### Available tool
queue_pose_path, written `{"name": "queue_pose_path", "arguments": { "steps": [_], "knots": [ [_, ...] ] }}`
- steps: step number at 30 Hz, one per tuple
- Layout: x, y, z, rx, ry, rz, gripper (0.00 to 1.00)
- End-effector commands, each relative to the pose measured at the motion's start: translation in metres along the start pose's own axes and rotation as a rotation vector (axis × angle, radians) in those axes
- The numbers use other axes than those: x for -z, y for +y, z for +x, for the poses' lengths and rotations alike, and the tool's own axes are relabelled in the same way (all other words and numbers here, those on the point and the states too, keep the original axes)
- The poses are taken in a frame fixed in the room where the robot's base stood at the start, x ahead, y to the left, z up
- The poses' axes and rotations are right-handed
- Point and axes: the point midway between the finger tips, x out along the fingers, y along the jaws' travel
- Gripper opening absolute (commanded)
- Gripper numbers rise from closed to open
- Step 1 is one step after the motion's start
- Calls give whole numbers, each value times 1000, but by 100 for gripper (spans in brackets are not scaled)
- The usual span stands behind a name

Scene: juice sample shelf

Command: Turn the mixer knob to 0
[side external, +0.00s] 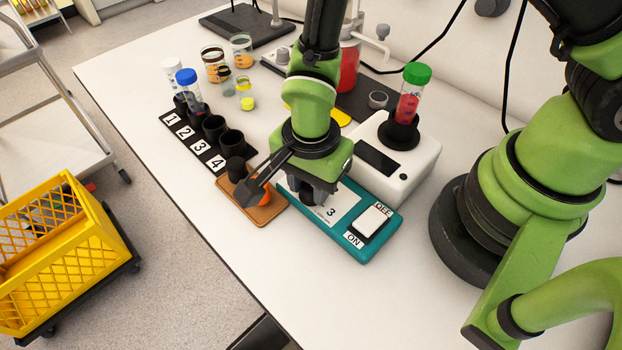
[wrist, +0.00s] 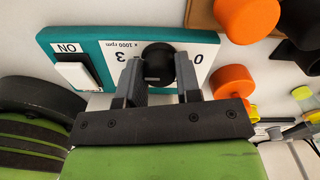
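The black mixer knob (wrist: 158,62) is on the white dial plate (wrist: 105,45) of a teal control box (side external: 360,250). In the wrist view the printing is upside down, with 0 on the right of the knob and 3 on the left. My gripper (wrist: 158,75) points down at the box, with one finger on each side of the knob. Both fingers appear to touch it, so the gripper looks shut on it. The side external view shows the gripper (side external: 318,195) over the dial, hiding the knob and the 0. The knob's pointer direction cannot be told.
A white ON/OFF rocker switch (side external: 373,220) is on the same box. Behind it stands a white device (side external: 405,165) with a green-capped red tube (side external: 412,90). A brown tray (side external: 262,212) and a numbered black tube rack (side external: 190,142) are to the left. The front table edge is clear.

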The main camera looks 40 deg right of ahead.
Motion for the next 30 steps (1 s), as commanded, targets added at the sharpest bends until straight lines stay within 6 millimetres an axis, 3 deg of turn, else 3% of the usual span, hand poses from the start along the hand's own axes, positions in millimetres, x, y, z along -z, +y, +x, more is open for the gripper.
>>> {"name": "queue_pose_path", "arguments": {
  "steps": [1, 3, 16, 30],
  "knots": [
    [0, 0, 0, 0, 0, 0, 20],
    [0, 0, 0, 0, 0, 0, 7],
    [0, 0, 0, 0, -1, -82, 7],
    [-1, 0, 0, 1, -2, -480, 7]
  ]
}}
